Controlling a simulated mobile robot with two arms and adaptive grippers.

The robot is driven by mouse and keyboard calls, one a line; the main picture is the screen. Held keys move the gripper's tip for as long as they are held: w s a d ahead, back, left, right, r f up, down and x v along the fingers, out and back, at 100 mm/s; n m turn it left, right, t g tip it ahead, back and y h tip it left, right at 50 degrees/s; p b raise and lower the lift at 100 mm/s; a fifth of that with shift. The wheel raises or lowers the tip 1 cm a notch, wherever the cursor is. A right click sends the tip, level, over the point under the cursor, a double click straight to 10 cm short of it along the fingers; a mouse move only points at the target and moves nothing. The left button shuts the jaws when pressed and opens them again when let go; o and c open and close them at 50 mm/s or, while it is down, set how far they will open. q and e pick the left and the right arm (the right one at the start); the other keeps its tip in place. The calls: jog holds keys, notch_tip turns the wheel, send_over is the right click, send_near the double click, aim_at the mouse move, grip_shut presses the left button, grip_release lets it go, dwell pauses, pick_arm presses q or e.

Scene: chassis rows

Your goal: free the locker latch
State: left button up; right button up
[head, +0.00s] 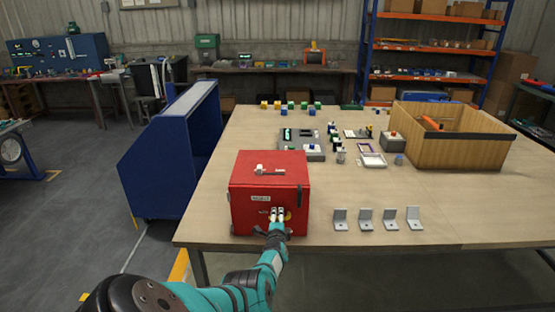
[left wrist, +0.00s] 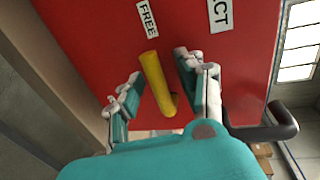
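The red locker (head: 256,190) stands near the table's front left edge. Its yellow latch lever (left wrist: 157,82) shows on the red front in the left wrist view, one end near a label reading FREE (left wrist: 147,18). A second label, partly cut off, ends in CT (left wrist: 220,12). My left gripper (head: 278,212) is at the locker's front, hiding part of the latch in the head view. Its fingers (left wrist: 158,75) are apart on either side of the lever, with visible gaps; I cannot tell whether either touches it. My right gripper is not in view.
Several grey metal brackets (head: 363,219) stand right of the locker. A wooden crate (head: 455,148) is at the right, and a grey panel (head: 305,144) with small parts lies behind. A blue cabinet (head: 170,155) stands left of the table (head: 330,190). A black handle (left wrist: 275,124) juts from the locker's side.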

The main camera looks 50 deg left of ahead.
pick_arm(q)
jog(key=shift+f, duration=0.1)
jog(key=v, duration=1.2)
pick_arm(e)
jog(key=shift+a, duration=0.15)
pick_arm(q)
jog(key=shift+a, duration=0.1)
dwell(0.4)
